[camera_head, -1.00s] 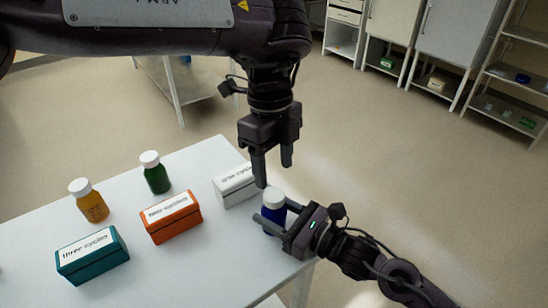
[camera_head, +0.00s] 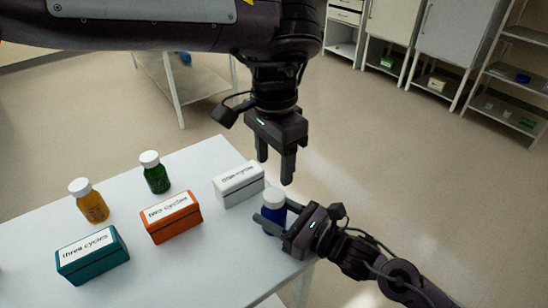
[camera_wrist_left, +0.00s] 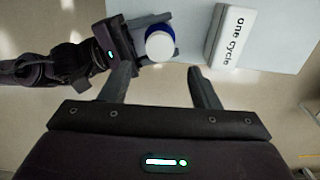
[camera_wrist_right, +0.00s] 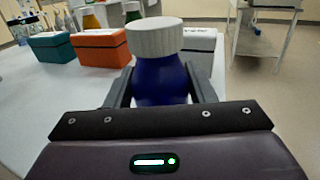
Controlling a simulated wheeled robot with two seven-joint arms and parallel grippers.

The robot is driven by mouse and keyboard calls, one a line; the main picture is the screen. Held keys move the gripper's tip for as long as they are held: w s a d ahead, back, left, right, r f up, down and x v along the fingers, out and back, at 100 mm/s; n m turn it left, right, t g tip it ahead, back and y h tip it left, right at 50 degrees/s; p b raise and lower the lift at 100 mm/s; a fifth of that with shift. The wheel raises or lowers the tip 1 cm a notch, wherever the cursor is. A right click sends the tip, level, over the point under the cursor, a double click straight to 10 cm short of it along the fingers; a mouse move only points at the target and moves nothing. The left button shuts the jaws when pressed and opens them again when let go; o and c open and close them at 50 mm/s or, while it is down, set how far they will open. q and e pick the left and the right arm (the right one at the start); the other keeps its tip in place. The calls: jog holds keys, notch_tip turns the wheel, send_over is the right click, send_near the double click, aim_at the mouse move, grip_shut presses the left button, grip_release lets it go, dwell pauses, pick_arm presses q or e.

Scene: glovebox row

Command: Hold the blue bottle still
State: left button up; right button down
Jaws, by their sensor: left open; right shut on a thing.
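The blue bottle (camera_head: 274,211) with a white ribbed cap stands upright near the right corner of the white table. My right gripper (camera_head: 272,221) is shut on its body from the right. In the right wrist view the bottle (camera_wrist_right: 158,75) sits between the two fingers. My left gripper (camera_head: 276,172) is open and empty, pointing down above the bottle and a little to its far side. In the left wrist view the white cap (camera_wrist_left: 160,46) shows beyond the open fingers, apart from them.
A white box (camera_head: 238,184), labelled "one cycle" in the left wrist view, lies beside the bottle. An orange box (camera_head: 172,218), a teal box (camera_head: 92,257), an amber bottle (camera_head: 90,203) and a green bottle (camera_head: 155,175) stand farther left. Bare table (camera_head: 200,275) lies in front.

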aim_at(274, 194)
pick_arm(q)
jog(key=shift+f, duration=4.05)
jog(key=c, duration=1)
jog(key=m, duration=2.5)
jog(key=shift+w+m, duration=0.1)
jog(key=shift+m, duration=0.3)
jog(key=o, duration=1.1)
